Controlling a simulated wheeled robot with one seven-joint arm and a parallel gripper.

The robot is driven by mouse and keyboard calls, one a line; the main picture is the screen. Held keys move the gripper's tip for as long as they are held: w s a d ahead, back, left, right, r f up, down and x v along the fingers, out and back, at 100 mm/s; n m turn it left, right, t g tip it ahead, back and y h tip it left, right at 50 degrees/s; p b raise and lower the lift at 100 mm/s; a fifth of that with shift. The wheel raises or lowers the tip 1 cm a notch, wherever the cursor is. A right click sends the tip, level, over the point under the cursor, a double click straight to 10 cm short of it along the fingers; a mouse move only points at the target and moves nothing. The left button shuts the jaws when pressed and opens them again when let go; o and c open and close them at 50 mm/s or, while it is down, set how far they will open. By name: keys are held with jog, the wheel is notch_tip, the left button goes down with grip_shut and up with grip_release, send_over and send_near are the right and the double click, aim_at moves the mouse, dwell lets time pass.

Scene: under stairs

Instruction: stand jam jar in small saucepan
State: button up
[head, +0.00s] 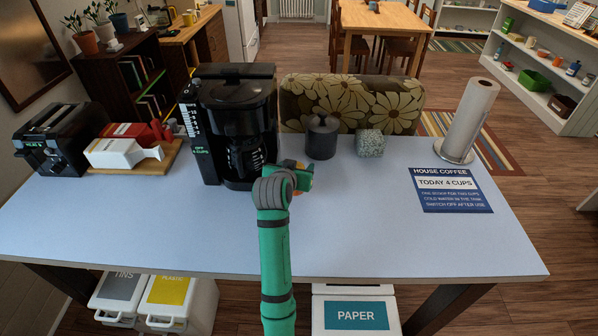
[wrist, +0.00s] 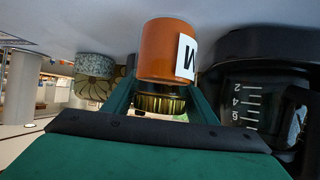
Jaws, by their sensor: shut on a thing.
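The jam jar (wrist: 165,50) is an orange jar with a white label and a gold lid. In the wrist view it sits between the two green fingers of my gripper (wrist: 160,95), which is shut on it near the lid. In the head view my gripper (head: 299,178) is over the table, in front of and right of the coffee maker, and hides most of the jar. I see no clear small saucepan. A dark lidded pot (head: 321,138) stands behind my gripper; no handle shows, so I cannot tell whether it is a saucepan.
The black coffee maker (head: 236,105) stands close on the left. A speckled block (head: 370,143) is right of the pot. A paper towel roll (head: 472,115) and coffee sign (head: 450,190) are farther right. A toaster (head: 62,140) is at far left. The table's front (head: 400,245) is clear.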

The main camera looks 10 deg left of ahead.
jog(key=shift+f, duration=0.9)
jog(key=shift+f, duration=0.1)
jog(key=o, duration=1.7)
jog(key=shift+f, duration=0.1)
jog(key=shift+c, duration=0.2)
